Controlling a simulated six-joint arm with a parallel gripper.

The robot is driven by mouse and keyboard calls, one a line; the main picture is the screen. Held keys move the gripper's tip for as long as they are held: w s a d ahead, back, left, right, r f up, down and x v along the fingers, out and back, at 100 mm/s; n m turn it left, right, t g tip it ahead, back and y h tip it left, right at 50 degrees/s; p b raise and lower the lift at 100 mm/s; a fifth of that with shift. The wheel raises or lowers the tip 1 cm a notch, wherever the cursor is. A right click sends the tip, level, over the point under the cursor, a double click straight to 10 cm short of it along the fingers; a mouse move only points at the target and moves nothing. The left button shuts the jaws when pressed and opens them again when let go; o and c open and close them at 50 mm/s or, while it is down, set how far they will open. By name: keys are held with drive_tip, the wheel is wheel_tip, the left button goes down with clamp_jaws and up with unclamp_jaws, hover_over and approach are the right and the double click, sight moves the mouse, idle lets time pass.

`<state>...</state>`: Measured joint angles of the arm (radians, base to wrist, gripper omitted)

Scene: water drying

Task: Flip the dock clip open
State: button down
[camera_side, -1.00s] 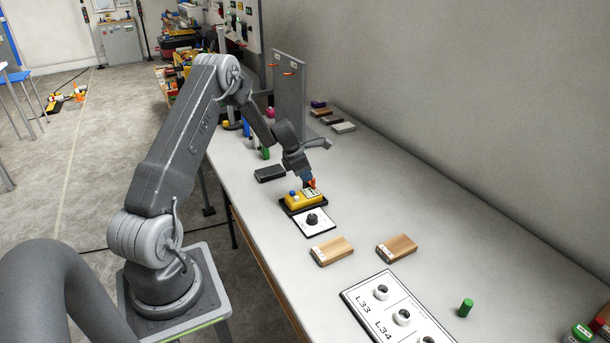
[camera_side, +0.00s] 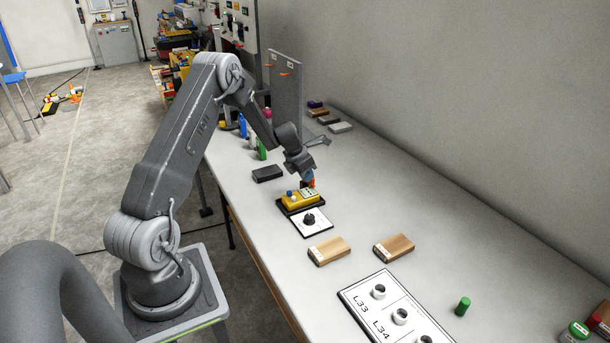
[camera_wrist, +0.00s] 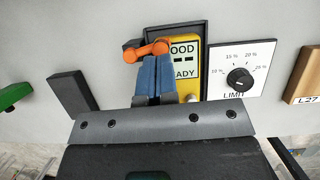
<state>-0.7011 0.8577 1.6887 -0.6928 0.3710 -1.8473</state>
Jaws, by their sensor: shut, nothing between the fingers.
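A yellow meter (camera_wrist: 188,62) with a pale screen reading "OOD" and "ADY", its left letters hidden, sits in a black dock (camera_wrist: 204,50) in the wrist view. The yellow meter also shows in the side view (camera_side: 300,198). The orange clip (camera_wrist: 146,50) lies across the upper left of the dock, one end beside the screen. My gripper's blue fingers (camera_wrist: 156,66) are shut with nothing between them, right by the clip. I cannot tell whether they touch it. They hide part of the meter. My gripper also shows above the dock in the side view (camera_side: 309,181).
A white dial plate marked LIMIT (camera_wrist: 239,70) lies just right of the dock. A black block (camera_wrist: 72,92) lies to the left. Wooden blocks (camera_side: 330,250) and a labelled plate with several sockets (camera_side: 350,292) lie nearer the camera.

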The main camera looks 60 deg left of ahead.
drive_tip(key=shift+w+d+n, duration=0.1)
drive_tip(key=shift+w+n, duration=0.1)
drive_tip(key=shift+n, duration=0.5)
drive_tip(key=shift+w+d+f, duration=0.1)
drive_tip(key=shift+w+f, duration=0.05)
drive_tip(key=shift+w, duration=0.55)
idle(1.3)
drive_tip(key=shift+w+a, duration=0.3)
drive_tip(key=shift+w, duration=0.65)
drive_tip(key=shift+s+a, duration=0.15)
idle(0.5)
drive_tip(key=shift+s+a, duration=0.4)
drive_tip(key=shift+s, duration=0.05)
drive_tip(key=shift+a, duration=0.1)
